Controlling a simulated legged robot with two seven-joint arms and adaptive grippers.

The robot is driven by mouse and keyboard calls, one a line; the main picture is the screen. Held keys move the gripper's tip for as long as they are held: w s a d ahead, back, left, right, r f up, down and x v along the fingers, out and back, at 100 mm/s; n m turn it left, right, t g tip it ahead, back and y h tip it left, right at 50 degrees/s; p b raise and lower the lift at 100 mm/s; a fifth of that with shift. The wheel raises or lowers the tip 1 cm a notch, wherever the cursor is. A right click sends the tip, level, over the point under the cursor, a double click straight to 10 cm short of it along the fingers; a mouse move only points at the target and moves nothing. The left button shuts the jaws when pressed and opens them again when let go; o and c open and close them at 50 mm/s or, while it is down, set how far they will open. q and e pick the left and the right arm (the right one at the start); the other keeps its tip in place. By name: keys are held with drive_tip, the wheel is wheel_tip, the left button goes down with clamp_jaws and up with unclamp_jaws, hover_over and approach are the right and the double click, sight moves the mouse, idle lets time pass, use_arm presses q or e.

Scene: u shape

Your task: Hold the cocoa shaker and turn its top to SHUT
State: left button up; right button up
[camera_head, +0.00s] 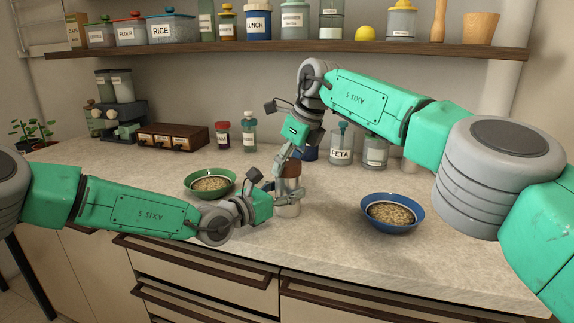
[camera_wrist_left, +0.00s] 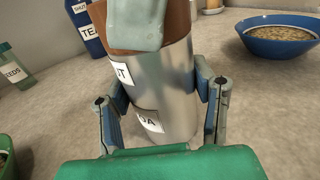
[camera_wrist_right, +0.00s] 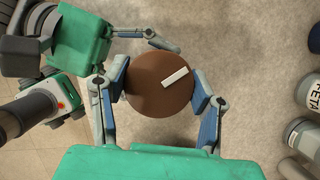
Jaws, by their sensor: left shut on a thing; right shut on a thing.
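The cocoa shaker (camera_head: 289,198) stands upright on the counter, a metal cylinder with a brown top. In the left wrist view its metal body (camera_wrist_left: 169,86) carries two white labels, only partly readable. My left gripper (camera_head: 284,200) is shut around the body from the left. My right gripper (camera_head: 288,168) comes from above and is shut on the brown top (camera_wrist_right: 158,95). In the right wrist view the top is a brown disc with a white bar mark, slanted up to the right, between the two fingers. The right gripper hides part of the top in the left wrist view.
A green bowl (camera_head: 195,192) stands left of the shaker and a blue bowl (camera_head: 412,223) to the right. A jar labelled FETA (camera_head: 340,150) and other jars stand behind. A shelf (camera_head: 300,48) with containers is above. The front counter is clear.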

drive_tip(key=shift+w+d, duration=0.2)
drive_tip(key=shift+d, duration=0.05)
drive_tip(key=o, duration=0.9)
drive_tip(key=shift+o, duration=1.3)
drive_tip(key=shift+s+a, duration=0.1)
drive_tip(key=shift+r, duration=0.15)
drive_tip(key=v, duration=1.1)
drive_tip(key=shift+r, duration=0.35)
